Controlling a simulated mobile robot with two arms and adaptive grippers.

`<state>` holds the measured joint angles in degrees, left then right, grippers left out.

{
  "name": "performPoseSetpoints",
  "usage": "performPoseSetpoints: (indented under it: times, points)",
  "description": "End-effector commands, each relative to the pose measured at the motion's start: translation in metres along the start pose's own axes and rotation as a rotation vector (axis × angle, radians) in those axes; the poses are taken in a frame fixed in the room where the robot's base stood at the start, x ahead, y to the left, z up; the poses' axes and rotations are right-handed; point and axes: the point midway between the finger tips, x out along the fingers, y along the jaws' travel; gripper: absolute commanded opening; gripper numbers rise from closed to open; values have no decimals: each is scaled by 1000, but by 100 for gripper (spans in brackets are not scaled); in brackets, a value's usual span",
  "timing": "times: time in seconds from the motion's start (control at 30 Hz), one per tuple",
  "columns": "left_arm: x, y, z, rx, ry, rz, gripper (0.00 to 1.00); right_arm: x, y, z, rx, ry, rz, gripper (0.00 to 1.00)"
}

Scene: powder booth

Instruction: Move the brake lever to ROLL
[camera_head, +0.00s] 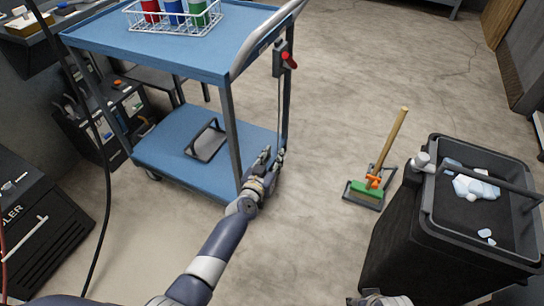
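A thin rod or cable runs down from the housing. Any ROLL marking is too small to read. My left gripper (273,154) is well below the lever, beside the cart's near right leg and lower shelf. Its fingertips look apart, with nothing seen between them. Part of my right arm's end (380,299) shows at the bottom edge; its fingers cannot be made out.
A wire basket (176,28) with red, blue and green containers stands on the cart top. A grey frame (206,141) lies on the lower shelf. A broom with dustpan (364,194) and a black bin (410,235) stand right. The floor between is clear.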

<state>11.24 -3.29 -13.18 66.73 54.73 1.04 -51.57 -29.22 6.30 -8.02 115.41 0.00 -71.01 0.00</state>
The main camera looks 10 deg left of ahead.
Motion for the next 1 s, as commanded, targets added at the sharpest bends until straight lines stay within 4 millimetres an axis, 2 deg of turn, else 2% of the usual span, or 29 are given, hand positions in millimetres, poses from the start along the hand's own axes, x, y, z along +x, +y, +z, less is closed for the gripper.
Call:
performPoseSetpoints:
  times: [0.23, 0.77, 0.87, 1.0]
  points:
    - [-7, 0, 12, 2, -33, 2, 26, -7, 0, -2, 0, 0, 0, 25]
    - [-8, 1, 12, 2, -35, 8, 26, -7, 0, -2, 0, 1, 0, 25]
    - [-16, 8, 14, 3, -51, 44, 26, -12, 0, -4, 0, 4, 0, 25]
    - [-48, 27, 23, 9, -126, 150, 26, -27, 1, -8, 1, 11, 2, 25]
